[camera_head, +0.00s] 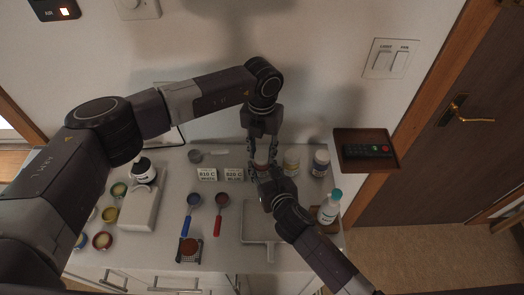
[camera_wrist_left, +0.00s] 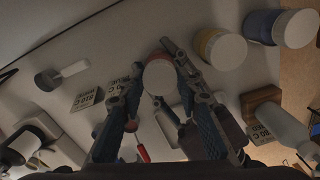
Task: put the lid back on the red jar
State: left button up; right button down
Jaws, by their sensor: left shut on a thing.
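The red jar (camera_head: 262,157) stands in the row of jars at the back of the counter, largely hidden by my grippers. Its white lid (camera_wrist_left: 160,77) shows as a round disc between my left fingertips in the left wrist view. My left gripper (camera_head: 260,163) points down from above and is shut on the lid. Whether the lid touches the jar's rim is hidden. My right gripper (camera_head: 268,181) is close in front of the jar; its fingers are mostly hidden, so I cannot tell whether they grip it.
A yellow jar (camera_head: 291,162) and a blue jar (camera_head: 320,163) with white lids stand to the right. A bottle (camera_head: 329,207) stands on a wooden block further right. Label cards (camera_head: 207,174), blue and red scoops (camera_head: 217,215) and a white frame-like stand (camera_head: 259,237) lie nearby.

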pick_arm(q)
jog(key=m, duration=0.6)
jog(key=shift+m, duration=0.4)
jog(key=m, duration=0.5)
jog(key=o, duration=1.3)
jog(key=shift+o, duration=0.2)
notch_tip(320, 180, up, 12)
pick_arm(e)
jog(key=c, duration=1.2)
grip_release()
